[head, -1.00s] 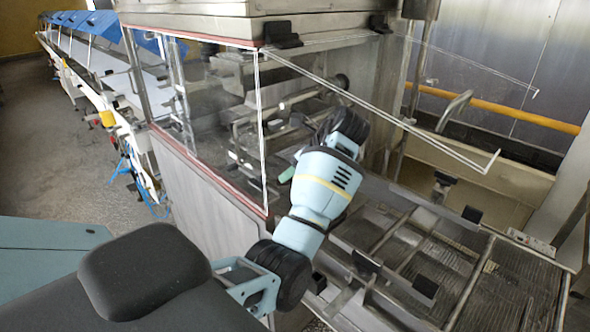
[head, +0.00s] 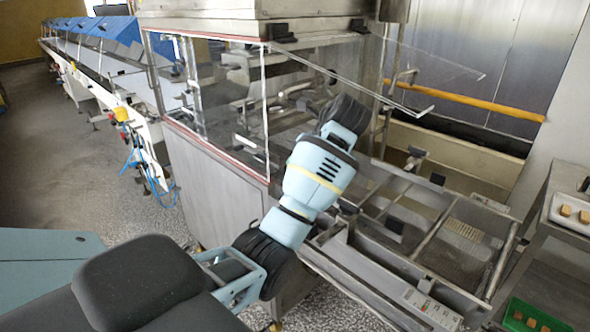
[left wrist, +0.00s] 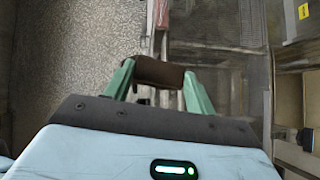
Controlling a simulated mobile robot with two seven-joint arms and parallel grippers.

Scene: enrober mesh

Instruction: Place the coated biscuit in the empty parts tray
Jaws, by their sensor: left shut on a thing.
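My left gripper (left wrist: 157,82) shows in the left wrist view with two green fingers. They are shut on a dark brown coated biscuit (left wrist: 158,71), held above the floor and the machine's edge. In the head view my left arm reaches up in front of the machine and hides the gripper and the biscuit. I cannot make out an empty parts tray in either view. My right gripper is not in view.
A white tray (head: 567,227) with tan biscuits sits on a metal table at the right edge. A green tray (head: 540,308) with small pieces is at the bottom right. The enrober's clear panels (head: 215,100) and metal frame (head: 425,237) stand close to my arm.

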